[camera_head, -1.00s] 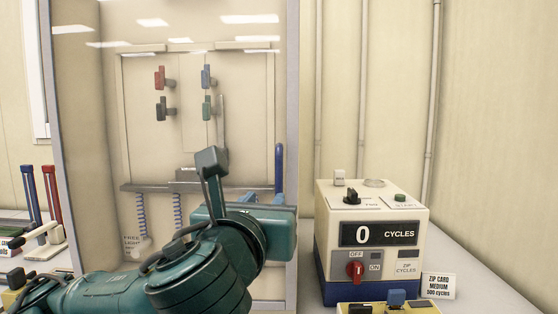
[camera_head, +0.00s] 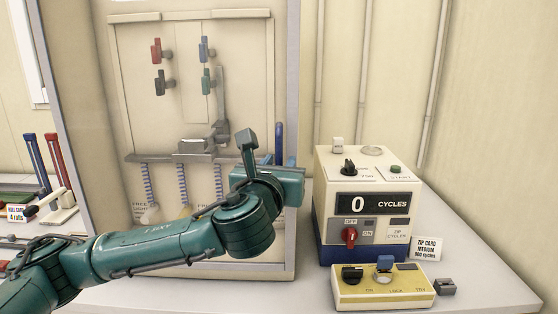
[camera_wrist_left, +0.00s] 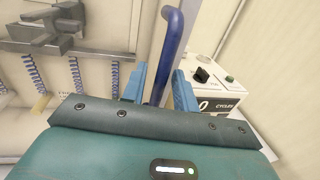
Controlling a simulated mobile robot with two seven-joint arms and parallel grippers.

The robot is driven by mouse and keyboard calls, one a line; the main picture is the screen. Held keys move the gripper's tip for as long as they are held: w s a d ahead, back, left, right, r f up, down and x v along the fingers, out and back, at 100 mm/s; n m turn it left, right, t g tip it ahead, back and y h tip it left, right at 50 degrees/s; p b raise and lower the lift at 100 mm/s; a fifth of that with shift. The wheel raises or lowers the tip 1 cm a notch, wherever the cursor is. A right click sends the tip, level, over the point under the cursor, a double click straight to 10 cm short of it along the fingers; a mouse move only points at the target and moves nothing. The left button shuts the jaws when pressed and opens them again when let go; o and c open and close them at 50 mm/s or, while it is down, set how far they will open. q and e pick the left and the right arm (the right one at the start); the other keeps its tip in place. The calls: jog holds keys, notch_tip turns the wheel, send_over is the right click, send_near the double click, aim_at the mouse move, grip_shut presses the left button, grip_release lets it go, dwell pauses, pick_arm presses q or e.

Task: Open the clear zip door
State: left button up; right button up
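The clear door (camera_head: 200,225) is a transparent panel in a grey frame, closed as far as I can see, with a blue upright bar handle (camera_head: 279,140) near its right edge. My left gripper (camera_wrist_left: 158,88) is at this handle. In the left wrist view its two light-blue fingers are apart, with the blue handle (camera_wrist_left: 170,55) standing between them. A gap shows at the right finger; contact on the left cannot be told. My right gripper is not in view.
A cycle counter box (camera_head: 365,235) showing 0 stands right of the door, with a yellow control box (camera_head: 385,290) before it and a ZIP CARD sign (camera_head: 425,248) beside it. Behind the clear panel are clamps and springs. Bare bench top (camera_head: 480,270) lies at the right.

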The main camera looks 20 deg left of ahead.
pick_arm(q)
jog(key=shift+w, duration=0.15)
grip_shut()
dwell(0.5)
